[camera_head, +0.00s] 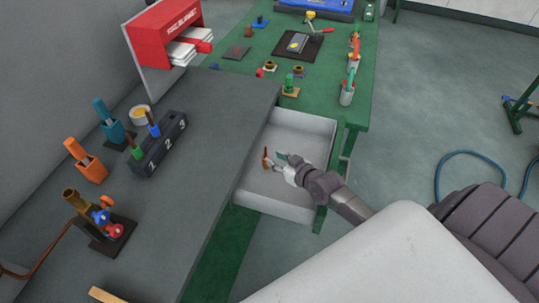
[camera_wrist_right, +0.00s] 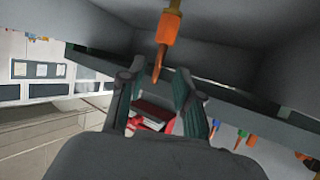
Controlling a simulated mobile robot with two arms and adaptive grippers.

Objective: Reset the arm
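My right gripper (camera_head: 277,160) is over the open grey drawer (camera_head: 325,128) of the green workbench. In the right wrist view my right gripper (camera_wrist_right: 157,78) has its two dark fingers spread apart, with nothing held between them. A small orange-handled tool (camera_head: 266,158) is in the drawer, just beyond the fingertips. The tool also shows in the wrist view (camera_wrist_right: 167,32), in front of the gap between the fingers. Whether a finger touches it is hard to tell. My left gripper is not in view.
A dark worktop (camera_head: 215,125) borders the drawer on the left, with a numbered black holder (camera_head: 160,150) and an orange holder (camera_head: 86,163). The green bench (camera_head: 325,75) carries several small parts and cups.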

